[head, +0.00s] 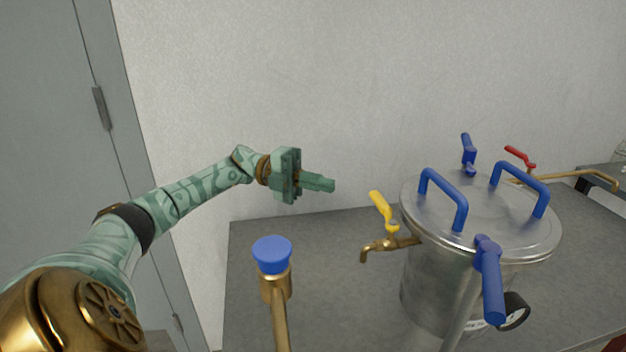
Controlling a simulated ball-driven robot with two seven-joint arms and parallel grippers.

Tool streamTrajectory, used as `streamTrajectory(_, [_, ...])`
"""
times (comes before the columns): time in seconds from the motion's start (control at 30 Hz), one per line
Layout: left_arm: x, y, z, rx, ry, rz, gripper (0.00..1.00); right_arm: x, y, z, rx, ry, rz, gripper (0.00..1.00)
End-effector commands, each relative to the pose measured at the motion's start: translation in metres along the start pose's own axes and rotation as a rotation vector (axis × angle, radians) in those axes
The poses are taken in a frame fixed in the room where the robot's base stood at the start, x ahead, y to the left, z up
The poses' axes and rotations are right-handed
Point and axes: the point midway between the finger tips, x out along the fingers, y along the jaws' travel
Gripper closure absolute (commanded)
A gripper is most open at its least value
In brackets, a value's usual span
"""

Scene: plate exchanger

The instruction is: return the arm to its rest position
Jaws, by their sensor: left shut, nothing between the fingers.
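My left arm comes in from the lower left and stretches up toward the middle of the head view. Its gripper (319,183) is shut and empty, pointing right. It hangs in the air in front of the pale wall, above the far left part of the grey table (330,260). It appears apart from everything around it. My right gripper is not in view.
A steel vessel (430,285) with blue handles stands on the table at right, its yellow-handled tap (381,210) facing left. A blue-capped brass pipe (273,255) rises in front. A red valve lever (520,157) is behind. A grey door (60,150) is at left.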

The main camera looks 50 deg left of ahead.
Motion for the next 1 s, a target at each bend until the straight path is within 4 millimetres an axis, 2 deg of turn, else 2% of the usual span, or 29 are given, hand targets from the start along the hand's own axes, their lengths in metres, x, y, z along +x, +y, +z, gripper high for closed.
streamTrajectory(0.13, [-0.017, 0.004, 0.016, -0.001, -0.003, 0.000, 1.00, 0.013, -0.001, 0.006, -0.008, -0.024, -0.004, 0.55])
streamTrajectory(0.3, [-0.029, 0.003, 0.025, -0.002, 0.000, 0.001, 1.00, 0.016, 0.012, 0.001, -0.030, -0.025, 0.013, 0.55])
streamTrajectory(0.67, [-0.033, -0.002, 0.026, 0.001, 0.001, 0.000, 1.00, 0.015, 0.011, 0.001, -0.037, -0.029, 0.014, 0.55])
streamTrajectory(0.77, [-0.034, -0.021, 0.022, 0.014, 0.001, -0.006, 1.00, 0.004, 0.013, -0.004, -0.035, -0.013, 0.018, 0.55])
streamTrajectory(1.0, [-0.040, -0.091, 0.009, 0.064, 0.001, -0.026, 1.00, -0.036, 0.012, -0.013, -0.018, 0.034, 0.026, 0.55])
